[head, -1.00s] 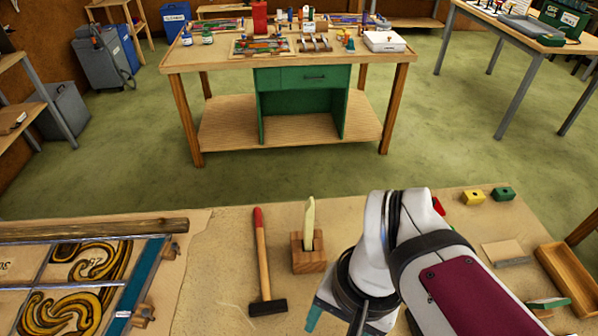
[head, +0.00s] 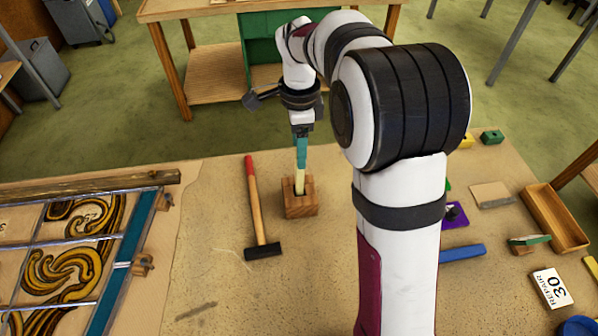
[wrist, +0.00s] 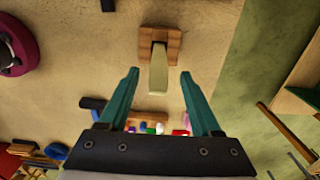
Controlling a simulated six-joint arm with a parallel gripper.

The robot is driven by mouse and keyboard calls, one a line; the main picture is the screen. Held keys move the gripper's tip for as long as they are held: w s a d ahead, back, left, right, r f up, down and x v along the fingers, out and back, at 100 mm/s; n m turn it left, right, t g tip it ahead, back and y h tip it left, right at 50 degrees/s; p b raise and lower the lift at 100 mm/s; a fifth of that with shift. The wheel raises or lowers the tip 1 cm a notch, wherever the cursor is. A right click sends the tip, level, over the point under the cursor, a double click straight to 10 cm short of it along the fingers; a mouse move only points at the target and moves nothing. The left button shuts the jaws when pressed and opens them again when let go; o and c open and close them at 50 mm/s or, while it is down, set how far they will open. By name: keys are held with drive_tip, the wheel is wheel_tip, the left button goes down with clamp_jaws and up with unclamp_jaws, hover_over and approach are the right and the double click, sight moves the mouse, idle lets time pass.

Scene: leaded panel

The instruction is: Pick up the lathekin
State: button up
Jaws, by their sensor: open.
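The lathekin, a pale cream flat stick, stands upright in a slotted wooden block (head: 301,204) on the bench. In the head view its lower part (head: 299,184) shows below my gripper (head: 301,150), and its top is hidden by the teal fingers. In the wrist view the lathekin (wrist: 158,72) points toward me from the block (wrist: 172,46). My gripper (wrist: 158,82) is open there, with one teal finger on each side of the lathekin's tip. Gaps show between the lathekin and both fingers.
A red-handled hammer (head: 256,205) lies just left of the block. The leaded panel (head: 75,245) fills the bench's left side. A wooden tray (head: 555,215), a blue bar (head: 462,253) and a card (head: 551,288) lie to the right. The bench's far edge is close behind the block.

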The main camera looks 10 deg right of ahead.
sight(299, 176)
wheel_tip(299, 176, down, 5)
drive_tip(key=shift+s+r, duration=0.1)
drive_tip(key=shift+r, duration=0.1)
clamp_jaws()
idle(1.2)
